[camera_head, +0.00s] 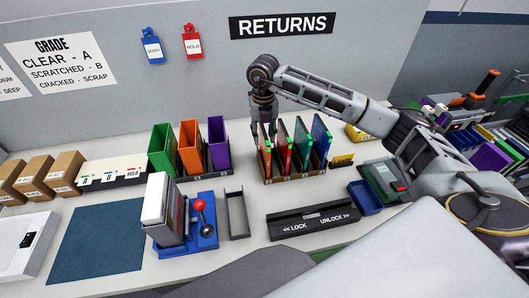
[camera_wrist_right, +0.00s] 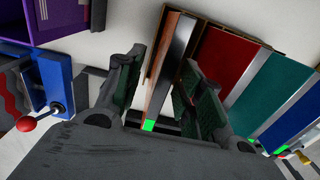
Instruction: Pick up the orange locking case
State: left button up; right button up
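The orange locking case (camera_head: 265,158) stands upright at the left end of a row of cases in a brown rack. In the right wrist view the orange case (camera_wrist_right: 168,75), with a pale metallic strip and a green mark at its near end, runs between the two fingers. My right gripper (camera_head: 264,130) points down at the top of this case. In the right wrist view the right gripper (camera_wrist_right: 165,92) is open, one finger on each side of the case, with visible space around it. The case still stands in the rack (camera_head: 292,180). My left gripper is not in view.
Red, green and blue cases (camera_head: 301,146) stand close beside the orange one. Green, orange and purple bins (camera_head: 190,148) are to the left. A black lock/unlock bar (camera_head: 313,221), a grey tray (camera_head: 236,213) and a blue device with a red-knobbed lever (camera_head: 203,232) lie in front.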

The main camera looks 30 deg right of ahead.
aim_at(265, 152)
jog(key=shift+s+f+p, duration=0.15)
jog(key=shift+f+p, duration=0.2)
jog(key=shift+f, duration=0.55)
jog(key=shift+s+f+p, duration=0.15)
jog(key=shift+f+p, duration=0.15)
jog(key=shift+f, duration=1.4)
grip_shut()
